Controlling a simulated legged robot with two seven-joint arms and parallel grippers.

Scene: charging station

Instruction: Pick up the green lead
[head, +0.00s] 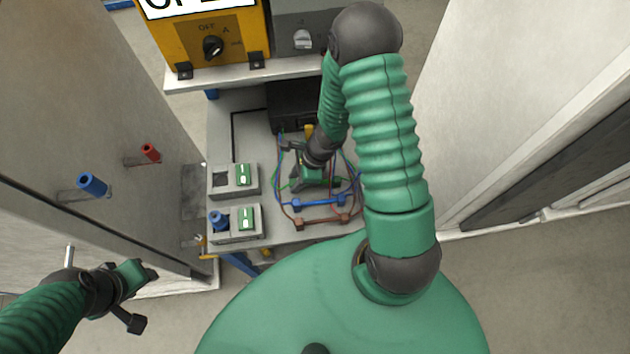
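The leads lie on the grey shelf of the station as looped wires with coloured bars. Thin parts of the green lead (284,183) show to the left of my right gripper, with a little more to its right; its middle is hidden. My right gripper (308,180) is low over the leads, behind the blue one. Its fingertips are largely hidden, so I cannot tell whether it grips or touches the green lead. My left gripper (145,298) is open and empty at the lower left, away from the shelf.
A blue lead (318,202) and a brown lead (325,221) lie in front of my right gripper. Two grey switch boxes (233,180) (236,222) stand left of it, a black box (287,105) behind. Cabinet walls with blue (92,184) and red (150,152) pegs flank the left.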

